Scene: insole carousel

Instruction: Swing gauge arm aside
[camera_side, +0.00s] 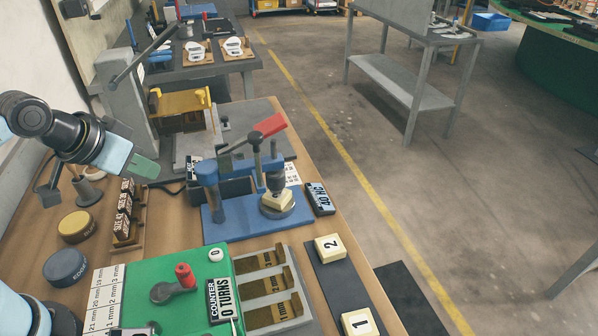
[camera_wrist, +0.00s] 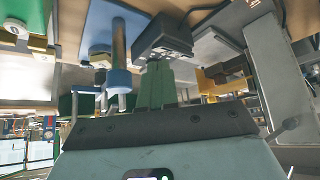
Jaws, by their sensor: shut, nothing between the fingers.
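Contact with the box there is unclear.
A green counter unit (camera_side: 195,262) with a red-knobbed crank is in front. Pale blocks marked 2 (camera_side: 328,248) and 1 (camera_side: 360,323) lie to its right. A dark labelled box (camera_side: 320,198) is right of the stand. A yellow fixture (camera_side: 180,103) stands behind.

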